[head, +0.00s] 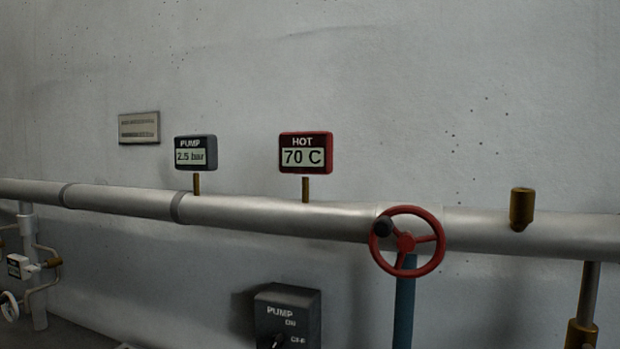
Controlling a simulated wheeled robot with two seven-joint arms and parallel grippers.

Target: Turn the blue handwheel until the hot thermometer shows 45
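The hot thermometer (306,153) is a red-framed display on a brass stem above the pipe. It reads 70 C. A red handwheel (433,262) with three spokes and a dark knob at its upper left sits at the front of the pipe, above a blue vertical pipe (404,305). No blue handwheel shows in the head view. Neither of my grippers is in view.
A grey pump gauge (196,153) reads 2.5 bar. A dark pump switch box (288,312) is low in the middle. The grey pipe (270,214) crosses the wall. A small white handwheel (9,306) and valve fittings are at the lower left. A brass fitting (521,208) tops the pipe.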

